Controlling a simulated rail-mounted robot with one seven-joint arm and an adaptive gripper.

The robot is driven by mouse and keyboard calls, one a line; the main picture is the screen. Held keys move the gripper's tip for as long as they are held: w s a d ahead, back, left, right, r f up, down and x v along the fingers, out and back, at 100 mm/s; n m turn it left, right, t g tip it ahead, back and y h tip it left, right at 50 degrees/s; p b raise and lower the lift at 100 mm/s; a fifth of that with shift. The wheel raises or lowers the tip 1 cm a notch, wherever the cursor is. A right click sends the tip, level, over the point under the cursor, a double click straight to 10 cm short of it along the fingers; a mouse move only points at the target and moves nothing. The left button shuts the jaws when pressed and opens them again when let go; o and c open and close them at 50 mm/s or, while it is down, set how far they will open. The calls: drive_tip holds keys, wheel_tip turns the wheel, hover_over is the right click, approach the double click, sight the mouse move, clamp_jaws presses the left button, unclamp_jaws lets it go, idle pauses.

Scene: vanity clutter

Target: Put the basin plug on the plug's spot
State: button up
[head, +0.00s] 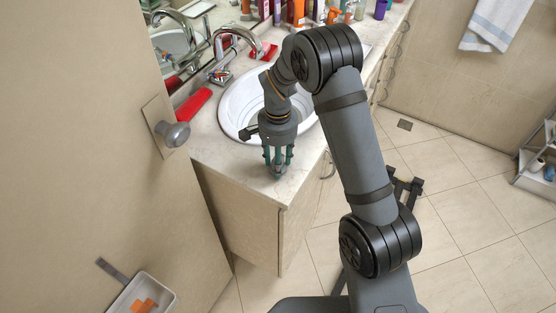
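My gripper (278,166) points down at the front end of the pale counter (225,158), just in front of the white basin (232,112). Its greenish fingers reach close to the counter top. The fingertips are small and overlap in this view, so I cannot tell how far apart they are or whether they hold anything. I cannot make out the basin plug; it may be hidden by the fingers or my arm. I cannot identify the plug's spot either. My arm covers the right part of the basin.
A chrome tap (232,34) stands behind the basin. A red tube (193,106) lies left of it, and a red item (263,51) lies farther back. Several bottles crowd the far counter. The counter's front corner is bare.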

drive_tip(key=shift+f, duration=0.2)
drive_tip(key=o, duration=1.2)
drive_tip(key=shift+r, duration=0.15)
wheel_tip(320, 180, up, 12)
drive_tip(key=shift+r+b, duration=0.1)
drive_tip(key=shift+b, duration=0.3)
